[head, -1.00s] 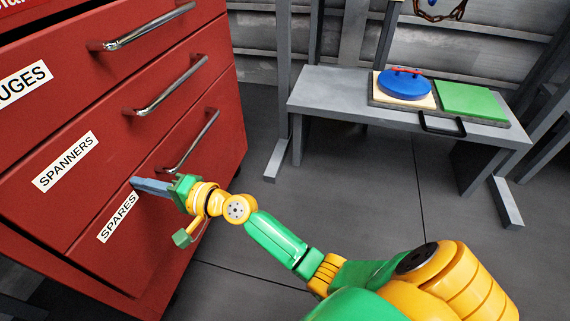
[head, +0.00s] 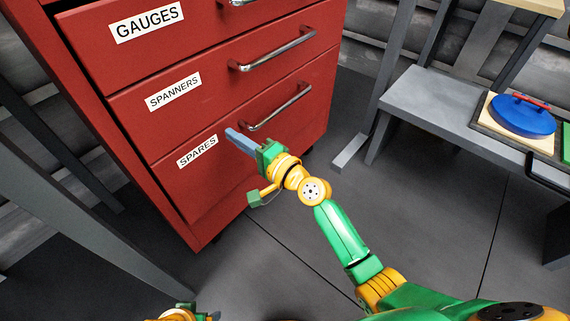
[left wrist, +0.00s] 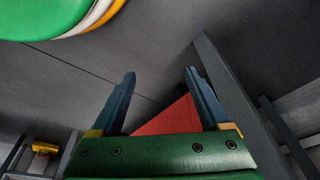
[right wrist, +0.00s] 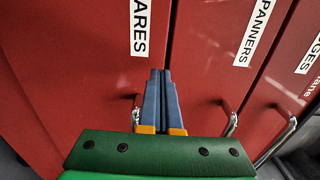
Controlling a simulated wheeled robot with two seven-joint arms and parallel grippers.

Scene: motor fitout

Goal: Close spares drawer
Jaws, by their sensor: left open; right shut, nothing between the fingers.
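The spares drawer (head: 222,165) is the lowest labelled drawer of the red cabinet in the head view. Its front looks flush with the drawers above. Its metal handle (head: 280,108) is to the right of its SPARES label. My right gripper (head: 232,134) is shut and empty, its fingertips at the drawer front between label and handle. In the right wrist view the shut fingers (right wrist: 158,75) point at the red front beside the label; whether they touch is unclear. My left gripper (left wrist: 158,80) is open and empty; only a bit of it (head: 212,316) shows at the head view's bottom edge.
The spanners drawer (head: 215,83) and gauges drawer (head: 200,30) are above, with projecting handles. A grey bench (head: 435,97) with a blue disc (head: 522,115) stands at the right. A grey post (head: 75,215) stands left of the cabinet. The floor ahead of the cabinet is clear.

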